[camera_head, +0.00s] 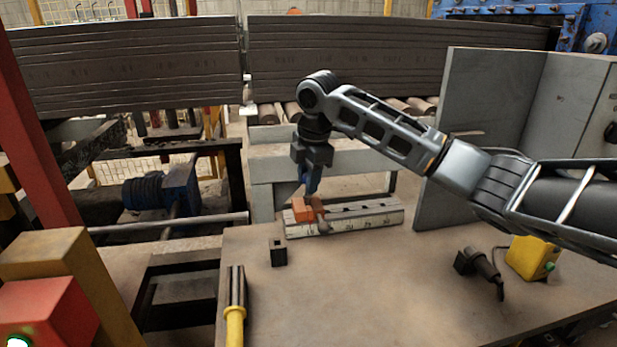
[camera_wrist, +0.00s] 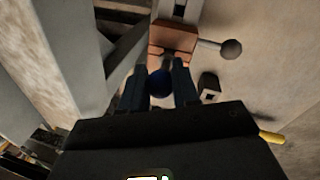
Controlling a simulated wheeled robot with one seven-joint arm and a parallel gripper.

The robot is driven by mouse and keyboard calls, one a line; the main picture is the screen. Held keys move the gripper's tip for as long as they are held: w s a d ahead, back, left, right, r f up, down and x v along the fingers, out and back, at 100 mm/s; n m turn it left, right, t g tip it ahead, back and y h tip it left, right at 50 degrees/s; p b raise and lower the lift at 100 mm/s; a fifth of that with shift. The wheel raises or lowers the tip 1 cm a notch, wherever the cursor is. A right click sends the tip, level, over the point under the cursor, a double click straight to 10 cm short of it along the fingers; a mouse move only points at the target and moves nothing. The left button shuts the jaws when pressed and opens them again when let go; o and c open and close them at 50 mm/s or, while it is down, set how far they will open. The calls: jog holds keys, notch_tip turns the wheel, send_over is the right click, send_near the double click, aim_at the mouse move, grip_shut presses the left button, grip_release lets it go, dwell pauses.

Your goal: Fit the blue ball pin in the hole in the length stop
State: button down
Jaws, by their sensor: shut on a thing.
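My gripper (camera_head: 311,178) points down, just above the orange length stop (camera_head: 304,209) on the scaled rail (camera_head: 352,218). It is shut on the blue ball pin, whose round blue head (camera_wrist: 160,84) shows between the two fingers in the wrist view. In that view the length stop (camera_wrist: 172,37) lies just ahead of the fingertips, with a lever ending in a dark ball (camera_wrist: 231,49) on its right. The pin's lower end and the hole in the stop cannot be made out. I cannot tell whether the pin touches the stop.
A small dark square block with an opening (camera_head: 278,252) stands on the table left of the rail's front. A yellow-handled tool (camera_head: 235,310) lies at the left edge. A black handheld device (camera_head: 480,267) and a yellow box (camera_head: 532,257) are at right. The table's middle is clear.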

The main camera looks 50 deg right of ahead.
jog(key=shift+f+b, duration=0.35)
jog(key=shift+f, duration=0.5)
jog(key=c, duration=0.8)
grip_release()
jog(key=shift+o, duration=0.2)
notch_tip(320, 180, up, 8)
jog(key=s, duration=0.1)
jog(key=shift+s+a+f, duration=0.2)
jog(key=shift+s, duration=0.05)
